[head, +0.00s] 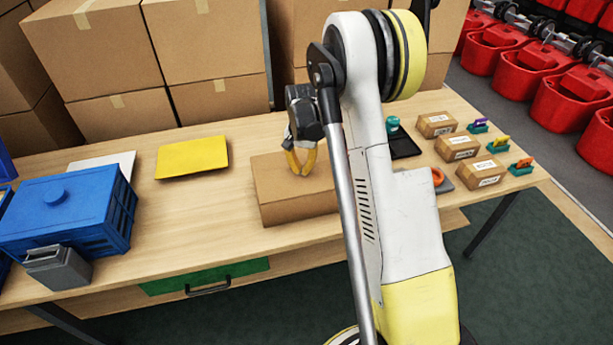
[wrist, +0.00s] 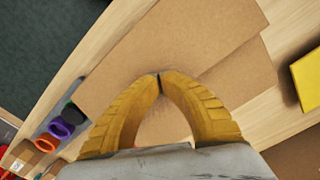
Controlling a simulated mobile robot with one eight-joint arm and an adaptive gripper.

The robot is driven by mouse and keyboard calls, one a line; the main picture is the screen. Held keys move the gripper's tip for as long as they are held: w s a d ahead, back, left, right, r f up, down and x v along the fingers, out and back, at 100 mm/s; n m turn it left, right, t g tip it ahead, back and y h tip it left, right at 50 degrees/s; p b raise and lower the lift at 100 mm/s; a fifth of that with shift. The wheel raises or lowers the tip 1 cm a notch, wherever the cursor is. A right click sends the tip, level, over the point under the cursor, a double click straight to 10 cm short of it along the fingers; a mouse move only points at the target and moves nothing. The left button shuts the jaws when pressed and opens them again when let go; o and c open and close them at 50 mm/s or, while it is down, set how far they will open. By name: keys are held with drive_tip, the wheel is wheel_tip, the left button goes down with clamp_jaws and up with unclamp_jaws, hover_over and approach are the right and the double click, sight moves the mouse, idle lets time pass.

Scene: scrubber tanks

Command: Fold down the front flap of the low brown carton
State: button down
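The low brown carton (head: 290,206) stands on the wooden table, partly behind my arm in the head view. Its top looks nearly flat there. In the wrist view, brown cardboard panels of the carton (wrist: 165,45) spread beyond and beneath my fingers, with an edge between two panels at the right. Which panel is the front flap, I cannot tell. My gripper (head: 300,170) is over the carton's top, pointing down. In the wrist view its yellow fingers (wrist: 158,76) meet at the tips, with nothing seen between them. Whether the tips touch the cardboard is unclear.
A yellow panel (head: 192,158) lies left of the carton, and a blue crate (head: 65,215) stands farther left with a grey bin (head: 58,268). Small labelled boxes (head: 457,147) and a black tray (head: 403,145) are to the right. Large cartons (head: 95,50) are stacked behind the table.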

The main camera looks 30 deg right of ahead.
drive_tip(key=shift+f+b, duration=0.65)
drive_tip(key=shift+f, duration=0.35)
drive_tip(key=shift+r, duration=0.1)
drive_tip(key=shift+r+p, duration=2.7)
drive_tip(key=shift+r, duration=1.75)
